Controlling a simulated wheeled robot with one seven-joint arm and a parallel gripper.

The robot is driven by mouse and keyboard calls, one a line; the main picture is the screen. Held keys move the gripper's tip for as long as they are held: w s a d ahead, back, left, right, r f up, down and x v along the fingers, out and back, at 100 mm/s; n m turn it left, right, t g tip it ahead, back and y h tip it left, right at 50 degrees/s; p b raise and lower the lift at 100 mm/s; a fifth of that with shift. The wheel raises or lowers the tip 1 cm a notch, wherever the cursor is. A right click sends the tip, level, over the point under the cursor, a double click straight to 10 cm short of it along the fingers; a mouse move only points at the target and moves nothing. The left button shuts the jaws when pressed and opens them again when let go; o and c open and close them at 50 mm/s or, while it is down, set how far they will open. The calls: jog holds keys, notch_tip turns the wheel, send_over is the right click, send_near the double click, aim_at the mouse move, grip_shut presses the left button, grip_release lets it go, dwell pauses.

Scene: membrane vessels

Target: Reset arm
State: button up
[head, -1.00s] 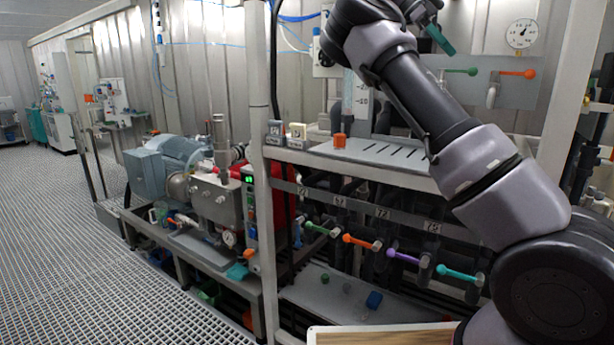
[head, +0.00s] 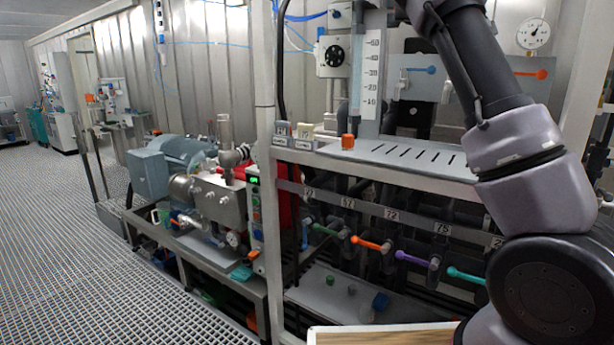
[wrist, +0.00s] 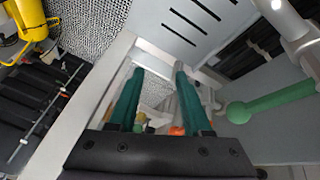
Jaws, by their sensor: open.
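My gripper (wrist: 159,70) shows in the wrist view as two dark green fingers, spread apart with nothing held between them. In the head view my arm rises on the right and runs out of the top edge, so the gripper is out of that picture. In the wrist view a green valve handle (wrist: 270,107) lies to the right of the fingers, apart from them. An orange object (wrist: 177,131) shows low between the fingers, farther off.
A rack with a slotted shelf (head: 400,155) stands before me. Below it are green, orange (head: 371,243), purple (head: 412,257) and teal valve handles. A blue handle (head: 418,70) and an orange handle (head: 530,74) sit on the upper panel. Grated floor (head: 60,240) is open at left.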

jog(key=s+a+f+n+t+y, duration=0.1)
jog(key=s+f+n+t+y, duration=0.2)
jog(key=s+f+n+y, duration=0.3)
jog(key=s+a+f+n+t, duration=0.1)
jog(key=s+a+n+t, duration=0.6)
jog(key=s+a, duration=1.1)
jog(key=a+n, duration=0.2)
jog(key=shift+s+a+f+n, duration=0.15)
jog(key=shift+a+f+n, duration=0.15)
jog(key=shift+a+n, duration=0.1)
jog(key=shift+d, duration=0.1)
